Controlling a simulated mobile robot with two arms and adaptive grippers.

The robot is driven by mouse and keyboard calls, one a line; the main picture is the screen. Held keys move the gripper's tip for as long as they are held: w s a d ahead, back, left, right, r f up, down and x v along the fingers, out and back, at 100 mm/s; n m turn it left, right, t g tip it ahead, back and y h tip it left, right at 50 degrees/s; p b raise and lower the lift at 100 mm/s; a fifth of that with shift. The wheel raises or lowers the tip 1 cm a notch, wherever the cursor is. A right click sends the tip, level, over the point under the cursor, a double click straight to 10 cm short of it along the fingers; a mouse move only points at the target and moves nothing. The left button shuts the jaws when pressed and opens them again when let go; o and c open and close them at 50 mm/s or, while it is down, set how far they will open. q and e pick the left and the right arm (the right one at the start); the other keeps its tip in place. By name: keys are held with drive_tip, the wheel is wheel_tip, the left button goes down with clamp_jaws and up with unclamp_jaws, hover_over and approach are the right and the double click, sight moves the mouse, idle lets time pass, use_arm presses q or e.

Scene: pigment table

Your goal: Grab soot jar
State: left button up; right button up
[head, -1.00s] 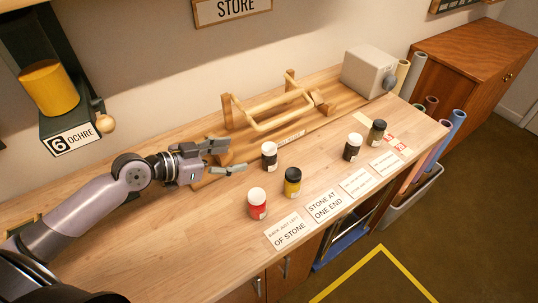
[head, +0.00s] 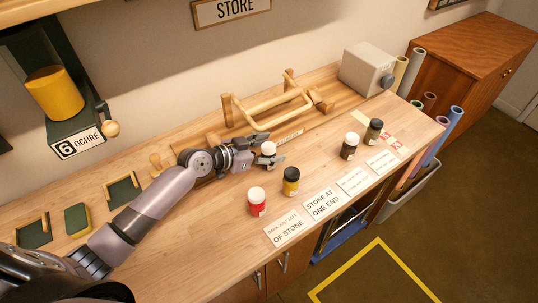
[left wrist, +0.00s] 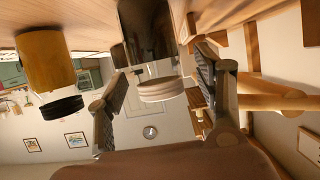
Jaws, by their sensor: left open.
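A dark jar with a white lid (head: 268,149) stands on the bench, largely covered by my gripper in the head view. In the left wrist view the dark jar (left wrist: 148,35) shows upside down between the two fingers. My left gripper (head: 263,153) is open, with one finger on each side of this jar; I cannot tell whether they touch it. A second dark jar with a white lid (head: 349,147) stands further right. No jar label is readable, so I cannot tell by name which is soot. My right gripper is not in view.
A yellow jar with a black lid (head: 291,181) and a red jar with a white lid (head: 257,201) stand close in front. A dark olive jar (head: 373,131) is at the right. A wooden rack (head: 270,122) is behind. Label cards (head: 322,204) line the front edge.

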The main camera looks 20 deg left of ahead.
use_arm(q)
drive_tip(key=shift+c, duration=0.4)
drive_tip(key=c, duration=1.3)
